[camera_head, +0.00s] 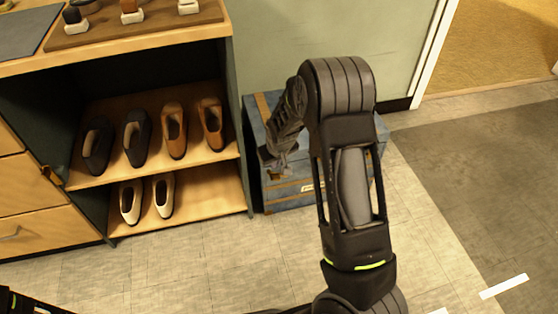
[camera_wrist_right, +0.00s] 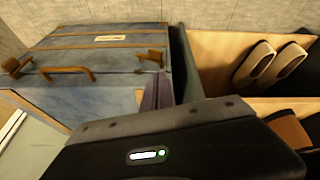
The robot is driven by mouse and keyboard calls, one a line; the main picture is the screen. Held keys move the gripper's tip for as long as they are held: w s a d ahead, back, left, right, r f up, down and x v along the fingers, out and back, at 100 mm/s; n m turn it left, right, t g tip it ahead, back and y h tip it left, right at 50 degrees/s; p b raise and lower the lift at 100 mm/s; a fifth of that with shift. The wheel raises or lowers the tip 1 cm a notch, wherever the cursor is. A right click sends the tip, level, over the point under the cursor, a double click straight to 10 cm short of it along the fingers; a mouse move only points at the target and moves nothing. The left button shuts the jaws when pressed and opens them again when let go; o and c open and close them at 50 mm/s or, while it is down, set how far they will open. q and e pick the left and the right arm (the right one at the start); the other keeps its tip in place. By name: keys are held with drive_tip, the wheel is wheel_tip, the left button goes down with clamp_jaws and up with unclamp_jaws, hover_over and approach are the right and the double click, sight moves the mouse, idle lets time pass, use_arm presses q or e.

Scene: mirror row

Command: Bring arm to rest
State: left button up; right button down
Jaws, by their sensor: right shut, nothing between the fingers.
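My right arm rises from the bottom of the head view, bends at the top and hangs down on the left. Its gripper (camera_head: 270,165) is at the lower end, shut and empty, in front of the blue trunk (camera_head: 300,193). I cannot tell whether it touches the trunk. In the right wrist view the trunk (camera_wrist_right: 105,75) shows with brown straps and a handle, and a dark part of my own arm fills the bottom. Only a dark bit of my left arm shows at the lower left corner of the head view; its gripper is out of view.
An open shelf unit (camera_head: 242,182) left of the trunk holds several dark and brown shoes (camera_head: 174,131) and a pair of cream shoes (camera_head: 164,196). A wooden tray (camera_head: 160,31) with small items lies on top. The floor (camera_head: 190,270) in front is clear.

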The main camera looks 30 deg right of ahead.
drive_tip(key=shift+w, duration=0.1)
idle(0.5)
drive_tip(key=s+a+f+y, duration=0.1)
drive_tip(key=s+a+f, duration=0.3)
drive_tip(key=a, duration=0.3)
drive_tip(key=s+a+f+y, duration=0.1)
drive_tip(key=s+a+f, duration=0.25)
drive_tip(key=a, duration=0.35)
drive_tip(key=s+a+f+g+y, duration=0.2)
drive_tip(key=s+a+f, duration=0.1)
drive_tip(key=s+a, duration=0.6)
drive_tip(key=s+a+f+g+y, duration=0.1)
drive_tip(key=s+a+f+y, duration=0.15)
drive_tip(key=s+a, duration=0.75)
wheel_tip(320, 180, up, 25)
drive_tip(key=s+d+p, duration=0.1)
drive_tip(key=p, duration=2.4)
drive_tip(key=shift+s+d+m+h, duration=0.3)
drive_tip(key=shift+s+d+h, duration=0.05)
drive_tip(key=shift+s+d, duration=0.05)
drive_tip(key=shift+f, duration=0.25)
